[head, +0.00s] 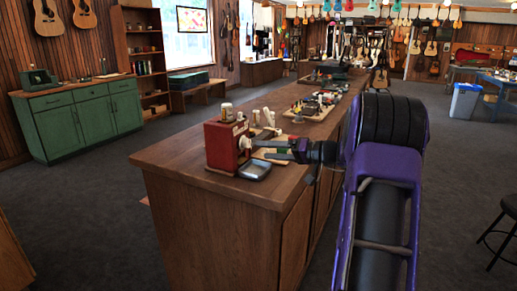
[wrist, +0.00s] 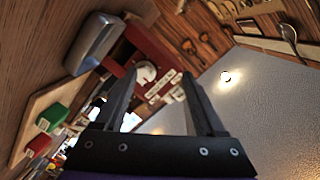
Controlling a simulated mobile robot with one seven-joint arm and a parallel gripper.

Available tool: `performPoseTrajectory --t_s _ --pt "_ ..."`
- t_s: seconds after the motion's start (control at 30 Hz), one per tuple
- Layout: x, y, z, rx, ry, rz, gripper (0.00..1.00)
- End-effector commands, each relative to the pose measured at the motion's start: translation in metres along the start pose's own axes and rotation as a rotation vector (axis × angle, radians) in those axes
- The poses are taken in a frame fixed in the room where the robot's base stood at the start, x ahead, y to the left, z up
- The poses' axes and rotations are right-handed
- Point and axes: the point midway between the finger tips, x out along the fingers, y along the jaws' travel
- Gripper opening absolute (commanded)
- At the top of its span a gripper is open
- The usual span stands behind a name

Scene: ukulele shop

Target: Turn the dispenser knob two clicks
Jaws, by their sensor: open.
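The dispenser is a red box (head: 222,147) at the near left corner of the wooden counter. Its round white knob (head: 244,143) faces right, toward my gripper (head: 259,149). In the wrist view the red dispenser (wrist: 158,47) lies beyond the fingers, and the white knob (wrist: 146,73) shows between the fingertips, closer to the left finger. My gripper (wrist: 160,76) is open and empty, reaching in from the right. I cannot tell whether either finger touches the knob.
A grey metal tray (head: 254,170) sits close below the gripper on the wooden counter (head: 190,160). Small bottles (head: 227,112) stand behind the dispenser. A board with small coloured parts (head: 313,106) lies farther back. Dark floor is open left of the counter.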

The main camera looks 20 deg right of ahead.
Motion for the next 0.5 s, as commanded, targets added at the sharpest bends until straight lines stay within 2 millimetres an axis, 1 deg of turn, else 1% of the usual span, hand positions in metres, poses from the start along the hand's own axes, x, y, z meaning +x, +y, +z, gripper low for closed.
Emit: performPoseTrajectory --t_s 0.03,0.1,0.2,0.27,0.33,0.43,0.5 --pt "-0.029 0.015 -0.001 -0.019 0.045 -0.008 0.72" --pt "-0.058 0.027 -0.002 -0.06 0.094 -0.021 0.72" --pt "-0.086 0.035 -0.003 -0.102 0.145 -0.035 0.72" --pt "-0.096 0.038 -0.003 -0.118 0.162 -0.038 0.72" --pt "-0.099 0.039 -0.003 -0.128 0.172 -0.041 0.72" --pt "-0.093 0.039 -0.004 -0.132 0.173 -0.042 0.72" --pt "-0.083 0.038 -0.006 -0.132 0.172 -0.042 0.72"
